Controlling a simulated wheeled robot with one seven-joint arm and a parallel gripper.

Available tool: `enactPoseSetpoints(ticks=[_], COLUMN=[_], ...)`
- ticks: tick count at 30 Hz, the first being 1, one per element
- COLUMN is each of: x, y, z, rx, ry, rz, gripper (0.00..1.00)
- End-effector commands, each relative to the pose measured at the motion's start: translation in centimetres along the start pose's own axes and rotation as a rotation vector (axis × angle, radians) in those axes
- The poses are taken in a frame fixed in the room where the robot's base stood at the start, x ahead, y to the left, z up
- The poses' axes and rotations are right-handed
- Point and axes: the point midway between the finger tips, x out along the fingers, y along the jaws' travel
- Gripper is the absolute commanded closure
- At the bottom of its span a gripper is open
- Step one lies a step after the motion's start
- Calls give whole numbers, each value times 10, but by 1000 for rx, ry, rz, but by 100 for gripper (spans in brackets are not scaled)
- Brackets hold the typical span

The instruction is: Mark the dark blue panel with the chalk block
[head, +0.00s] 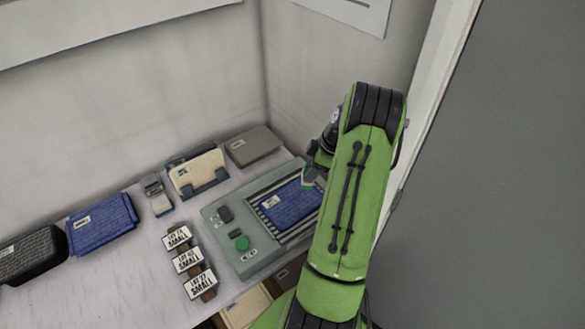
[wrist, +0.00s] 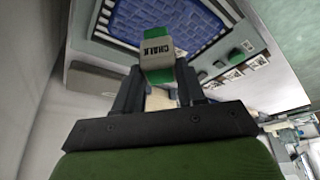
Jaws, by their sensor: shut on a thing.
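A dark blue panel (head: 287,207) with a small white label lies on the slatted bed of a grey-green machine (head: 217,209). It also shows in the wrist view (wrist: 181,22). My gripper (head: 313,170) is shut on the chalk block (wrist: 157,50), which has a pale middle reading CHALK and green ends. In the head view, the chalk is by the panel's upper right corner, partly hidden by my arm. I cannot tell whether it touches the panel. My green arm hides the machine's right side.
A second blue panel (head: 102,224) and a black ribbed tray (head: 32,254) lie at the left. Walls close off the back and right.

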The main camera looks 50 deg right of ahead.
Motion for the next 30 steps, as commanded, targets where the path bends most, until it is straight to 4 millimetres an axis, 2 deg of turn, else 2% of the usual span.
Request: enactPoseSetpoints(ticks=[5, 18, 30], x=[6, 54, 55], y=[0, 0, 0], z=[4, 24, 25], rx=[6, 6, 5], ry=[1, 1, 0], rz=[2, 1, 2], gripper=[91, 91, 91])
